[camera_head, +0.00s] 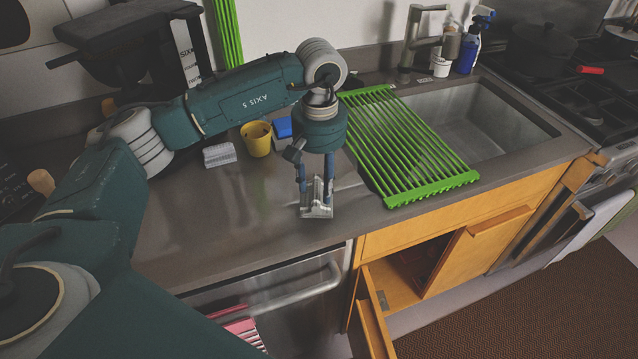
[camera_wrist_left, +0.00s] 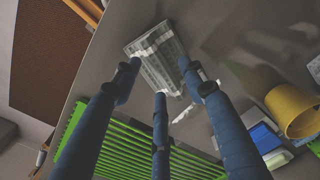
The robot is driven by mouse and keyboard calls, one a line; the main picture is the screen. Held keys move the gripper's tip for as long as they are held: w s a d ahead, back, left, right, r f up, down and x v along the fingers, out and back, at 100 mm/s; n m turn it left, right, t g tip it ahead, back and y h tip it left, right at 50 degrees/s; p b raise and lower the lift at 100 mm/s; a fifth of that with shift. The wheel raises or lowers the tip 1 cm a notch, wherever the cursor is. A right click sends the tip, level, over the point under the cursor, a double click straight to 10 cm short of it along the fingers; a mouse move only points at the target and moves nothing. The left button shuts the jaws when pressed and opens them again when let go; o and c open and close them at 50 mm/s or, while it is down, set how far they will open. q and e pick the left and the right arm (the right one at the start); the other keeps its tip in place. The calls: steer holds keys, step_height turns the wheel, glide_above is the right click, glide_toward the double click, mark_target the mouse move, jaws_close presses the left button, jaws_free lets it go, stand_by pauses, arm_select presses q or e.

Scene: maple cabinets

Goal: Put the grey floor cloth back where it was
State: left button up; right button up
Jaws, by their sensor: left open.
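The fingers hide part of the cloth. My right gripper is not in view.
A yellow cup (camera_head: 257,139), a blue sponge (camera_head: 283,127) and a grey-white ridged block (camera_head: 219,154) stand behind left. The green rack (camera_head: 410,145) partly covers the sink (camera_head: 480,120). The counter front left is clear.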

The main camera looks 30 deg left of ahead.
mark_target(320, 189)
arm_select(q)
step_height(320, 189, up, 11)
steer(key=b, duration=0.2)
steer(key=shift+r, duration=0.15)
stand_by(0.4)
